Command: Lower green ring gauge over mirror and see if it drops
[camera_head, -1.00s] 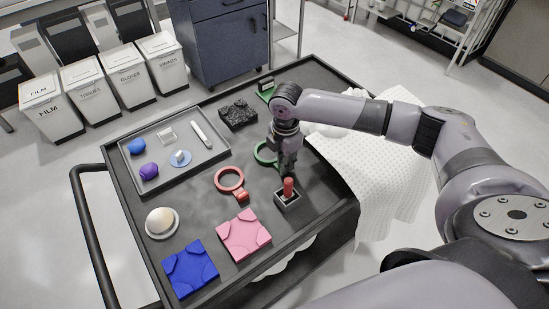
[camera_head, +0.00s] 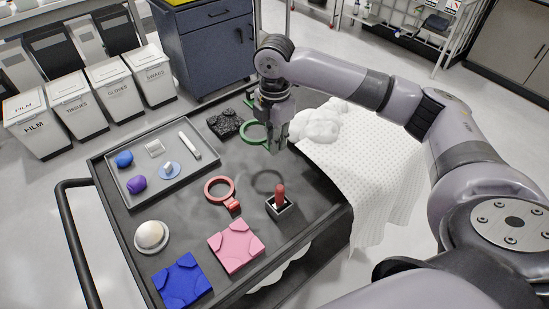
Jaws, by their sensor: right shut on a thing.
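My right gripper (camera_head: 276,146) is shut on the green ring gauge (camera_head: 244,139) and holds it above the cart top. The ring sticks out to the left of the fingers, which hide its near end. A round dark shadow lies on the cart below it. A pale domed round piece (camera_head: 150,235) in a grey round holder, which looks like the mirror, sits at the cart's front left, well away from the gripper. My left gripper is not in view.
A red ring gauge (camera_head: 208,191) lies mid-cart. A red peg (camera_head: 280,195) stands in a small dark block. Pink (camera_head: 236,246) and blue (camera_head: 183,280) blocks lie in front. A grey tray (camera_head: 212,161) holds small items. White cloth (camera_head: 365,165) covers the right side.

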